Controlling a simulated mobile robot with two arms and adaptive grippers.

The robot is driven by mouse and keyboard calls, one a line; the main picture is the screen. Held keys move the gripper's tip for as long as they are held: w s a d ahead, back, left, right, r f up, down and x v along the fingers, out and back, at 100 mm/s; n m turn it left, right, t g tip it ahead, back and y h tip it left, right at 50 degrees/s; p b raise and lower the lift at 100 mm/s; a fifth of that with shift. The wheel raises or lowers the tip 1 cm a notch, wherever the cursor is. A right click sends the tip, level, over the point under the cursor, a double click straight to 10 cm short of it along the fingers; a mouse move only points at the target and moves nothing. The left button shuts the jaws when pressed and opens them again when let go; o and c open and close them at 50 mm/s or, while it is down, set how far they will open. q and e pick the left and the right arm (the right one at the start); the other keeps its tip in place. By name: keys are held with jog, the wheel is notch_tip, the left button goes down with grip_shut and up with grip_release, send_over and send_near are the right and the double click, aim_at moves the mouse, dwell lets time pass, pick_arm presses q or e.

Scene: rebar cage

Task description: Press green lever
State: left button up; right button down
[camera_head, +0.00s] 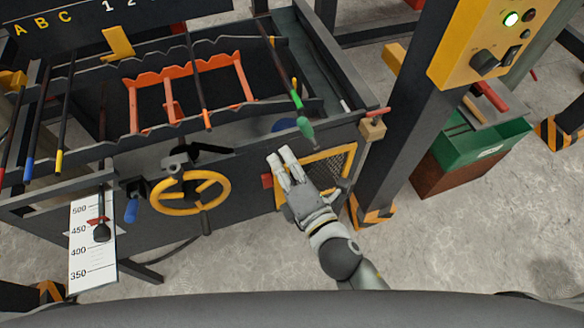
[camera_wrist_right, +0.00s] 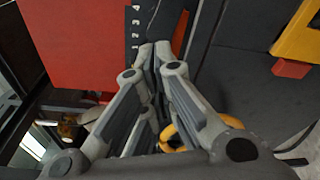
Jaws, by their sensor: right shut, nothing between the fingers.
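The green lever (camera_head: 305,128) is a rounded green handle at the top front edge of the dark machine, right of centre in the head view. A green-tipped rod (camera_head: 296,101) ends just above it. My right gripper (camera_head: 281,157) is below and a little left of the green handle, in front of the machine's front face, visibly apart from the handle. Its fingers are together and empty. In the right wrist view the gripper (camera_wrist_right: 154,50) also shows with fingers together; I cannot make out the green lever there. My left gripper is not in view.
A yellow handwheel (camera_head: 190,192) and a blue handle (camera_head: 131,210) are left of my right gripper. A yellow mesh frame (camera_head: 335,160) is beside it. A dark post (camera_head: 395,130) with a yellow control box (camera_head: 470,50) stands to the right, near a green bin (camera_head: 480,148).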

jog(key=w+p, duration=0.1)
jog(key=w+d, duration=0.1)
jog(key=w+d+r+p, duration=0.1)
jog(key=w, duration=0.1)
jog(key=shift+r+p, duration=0.1)
jog(key=shift+p, duration=0.2)
jog(key=shift+w, duration=0.1)
